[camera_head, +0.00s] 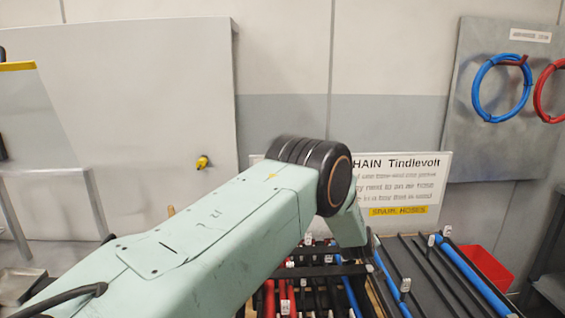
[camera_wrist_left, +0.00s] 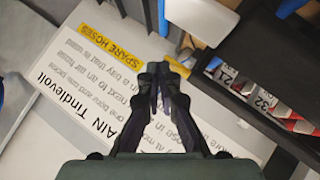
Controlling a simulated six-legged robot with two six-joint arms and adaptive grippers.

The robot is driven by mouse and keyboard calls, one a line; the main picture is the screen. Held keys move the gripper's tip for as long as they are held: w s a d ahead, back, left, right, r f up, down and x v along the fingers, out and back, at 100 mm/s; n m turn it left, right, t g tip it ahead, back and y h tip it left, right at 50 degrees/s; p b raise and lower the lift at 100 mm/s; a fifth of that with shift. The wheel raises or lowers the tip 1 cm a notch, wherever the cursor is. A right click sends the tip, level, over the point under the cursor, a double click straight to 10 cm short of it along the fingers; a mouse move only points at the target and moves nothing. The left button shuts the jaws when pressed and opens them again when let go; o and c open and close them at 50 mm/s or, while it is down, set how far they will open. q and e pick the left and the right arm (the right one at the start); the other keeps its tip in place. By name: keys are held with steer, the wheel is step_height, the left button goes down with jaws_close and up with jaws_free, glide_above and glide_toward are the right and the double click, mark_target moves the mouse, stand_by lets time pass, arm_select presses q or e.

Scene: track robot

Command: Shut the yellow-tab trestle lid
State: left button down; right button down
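My right gripper is out of view.
A white sign (camera_head: 420,170) with a yellow label stands behind a rack of blue, red and black hoses (camera_head: 465,270). A red bin (camera_head: 488,268) is at the right. A board with coiled hoses (camera_head: 502,88) stands at the back right. A metal frame (camera_head: 95,205) is at the left.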

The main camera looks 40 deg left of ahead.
arm_select(q)
steer(key=shift+s+f, duration=0.3)
steer(key=shift+f, duration=0.05)
steer(key=s+d+r+p, duration=0.1)
steer(key=s+d+r, duration=0.1)
steer(key=r, duration=0.4)
steer(key=s+d+r+p, duration=0.1)
steer(key=s+d+r, duration=0.1)
steer(key=r, duration=0.4)
steer(key=shift+s+d, duration=0.15)
steer(key=shift+d, duration=0.55)
steer(key=shift+f, duration=0.15)
